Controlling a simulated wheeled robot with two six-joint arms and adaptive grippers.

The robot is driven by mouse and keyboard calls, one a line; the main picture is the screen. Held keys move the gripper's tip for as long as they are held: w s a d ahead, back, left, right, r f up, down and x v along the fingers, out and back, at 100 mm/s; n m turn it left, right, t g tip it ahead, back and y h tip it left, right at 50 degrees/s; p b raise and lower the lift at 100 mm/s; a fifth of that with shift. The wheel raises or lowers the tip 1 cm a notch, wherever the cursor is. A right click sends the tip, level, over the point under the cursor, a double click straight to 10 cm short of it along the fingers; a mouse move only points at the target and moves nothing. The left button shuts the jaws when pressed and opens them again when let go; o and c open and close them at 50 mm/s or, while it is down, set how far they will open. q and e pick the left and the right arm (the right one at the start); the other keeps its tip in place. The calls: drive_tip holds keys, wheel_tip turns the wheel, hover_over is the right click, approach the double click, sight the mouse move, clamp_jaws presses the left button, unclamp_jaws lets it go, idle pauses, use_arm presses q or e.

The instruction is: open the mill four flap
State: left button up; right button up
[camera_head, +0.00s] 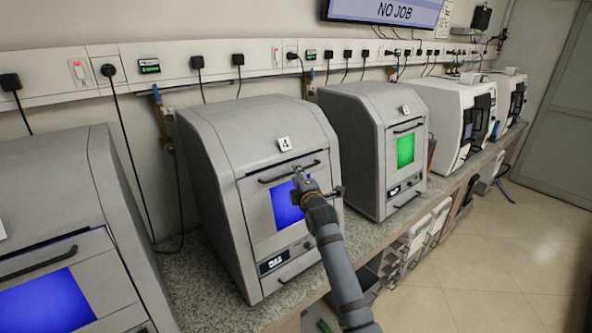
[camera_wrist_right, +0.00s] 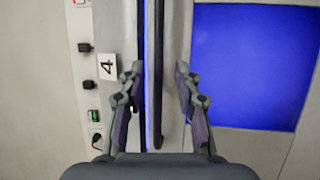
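Mill four is the grey machine (camera_head: 240,150) with a "4" label (camera_head: 284,144), which also shows in the right wrist view (camera_wrist_right: 107,66). Its front flap (camera_head: 260,205) has a blue window (camera_head: 285,212) and a dark bar handle (camera_head: 278,178) along its top edge. The flap looks shut in the head view. My right gripper (camera_head: 299,174) is at the handle. In the right wrist view its two fingers (camera_wrist_right: 159,68) are open, one on each side of the handle (camera_wrist_right: 155,35), with gaps visible. A thin blue strip shows beside the handle. My left gripper is not in view.
Another grey mill with a green window (camera_head: 405,150) stands to the right, and one with a blue window (camera_head: 45,300) at the near left. White machines (camera_head: 452,110) stand farther along the counter (camera_head: 195,280). The floor (camera_head: 490,265) at the right is clear.

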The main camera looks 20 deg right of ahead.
drive_tip(key=shift+w+d, duration=0.15)
drive_tip(key=shift+w, duration=0.5)
drive_tip(key=c, duration=0.6)
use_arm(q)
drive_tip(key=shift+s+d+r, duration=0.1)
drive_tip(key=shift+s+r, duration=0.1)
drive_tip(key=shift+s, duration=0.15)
use_arm(e)
clamp_jaws()
